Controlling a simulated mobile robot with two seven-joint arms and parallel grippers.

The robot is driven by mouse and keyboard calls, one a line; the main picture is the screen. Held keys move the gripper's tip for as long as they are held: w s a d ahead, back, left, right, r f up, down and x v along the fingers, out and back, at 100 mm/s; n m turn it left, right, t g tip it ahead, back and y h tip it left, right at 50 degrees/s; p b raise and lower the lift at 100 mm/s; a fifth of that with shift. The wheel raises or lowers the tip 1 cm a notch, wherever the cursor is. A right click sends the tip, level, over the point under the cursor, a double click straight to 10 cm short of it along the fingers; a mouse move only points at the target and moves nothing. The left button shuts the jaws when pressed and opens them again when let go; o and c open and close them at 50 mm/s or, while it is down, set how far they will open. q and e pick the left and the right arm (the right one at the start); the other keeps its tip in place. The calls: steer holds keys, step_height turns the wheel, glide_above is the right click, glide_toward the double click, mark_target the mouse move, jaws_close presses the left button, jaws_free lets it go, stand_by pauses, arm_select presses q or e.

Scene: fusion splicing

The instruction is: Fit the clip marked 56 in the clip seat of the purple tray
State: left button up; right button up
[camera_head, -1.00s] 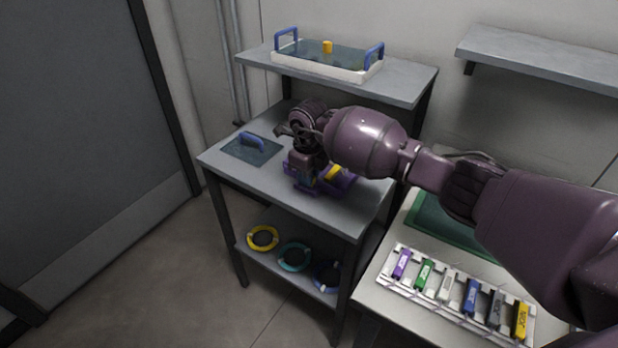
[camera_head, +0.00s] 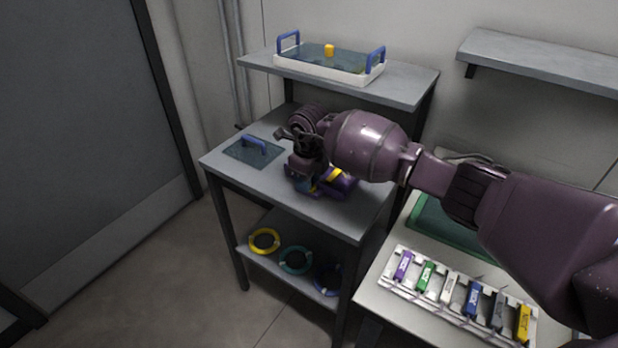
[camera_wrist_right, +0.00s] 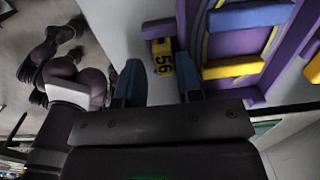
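The yellow clip marked 56 (camera_wrist_right: 162,66) shows in the right wrist view between the fingers of my right gripper (camera_wrist_right: 160,88). Thin gaps appear beside the clip, so the fingers look open around it. The clip's far end lies at a small purple part (camera_wrist_right: 158,28) beside the purple tray (camera_wrist_right: 236,46); whether it is fully seated I cannot tell. In the head view my right gripper (camera_head: 303,172) is low over the left side of the purple tray (camera_head: 341,189) and hides the clip.
A dark plate with a blue handle (camera_head: 254,146) lies left of the tray. A white rack (camera_head: 430,290) of coloured clips stands at the lower right. A blue-handled tray (camera_head: 330,68) sits on the shelf above. Ring coils (camera_head: 264,241) lie on the lower shelf.

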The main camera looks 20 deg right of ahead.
mark_target(310, 194)
arm_select(q)
steer(key=shift+s+f, duration=0.15)
steer(key=shift+f, duration=0.35)
arm_select(e)
steer(key=f, duration=0.2)
steer(key=s+f, duration=0.1)
steer(key=shift+d+f+g, duration=0.15)
steer(key=shift+f+g, duration=0.15)
steer(key=shift+f, duration=0.1)
steer(key=shift+r, duration=0.3)
steer(key=r, duration=0.2)
steer(key=w+r+p, duration=0.1)
steer(key=r, duration=0.3)
steer(key=shift+w+d+p, duration=0.25)
steer(key=shift+p, duration=0.05)
arm_select(q)
steer(key=shift+w+r+p, duration=0.25)
steer(key=shift+r+p, duration=0.3)
steer(key=shift+r, duration=0.45)
arm_select(e)
step_height(310, 194, up, 8)
steer(key=shift+s+f, duration=0.15)
arm_select(q)
steer(key=shift+w+r, duration=0.1)
steer(key=shift+w, duration=0.15)
